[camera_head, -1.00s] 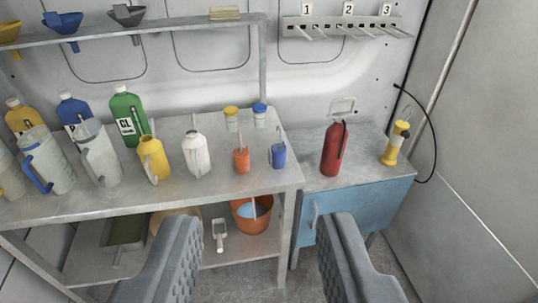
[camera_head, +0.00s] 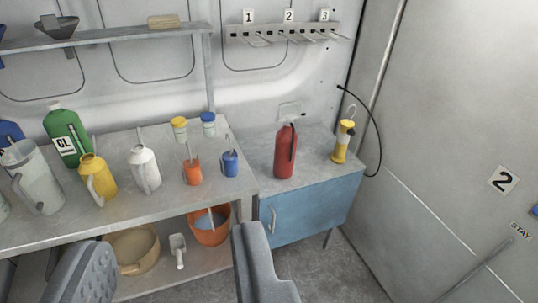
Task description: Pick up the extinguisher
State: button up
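The red extinguisher (camera_head: 285,153) stands upright on top of the blue cabinet (camera_head: 312,208), to the right of the workbench. A black hose or handle shows along its upper right side. My gripper (camera_head: 170,262) is open and empty, with its two grey fingers at the bottom of the picture. It is nearer to me than the extinguisher and does not touch it. The right finger lies below and a little left of the extinguisher. The left finger is cut off by the bottom edge.
A yellow lamp (camera_head: 343,142) stands just right of the extinguisher, with a black cable (camera_head: 377,125) behind. A hook rail (camera_head: 285,33) hangs above. The workbench (camera_head: 205,200) holds jugs, a blue cup (camera_head: 230,163) and an orange cup (camera_head: 193,172). Floor shows below the cabinet.

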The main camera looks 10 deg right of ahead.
aim_at(287, 137)
jog(key=u, duration=0.2)
jog(key=i, duration=1.8)
jog(key=z, duration=0.5)
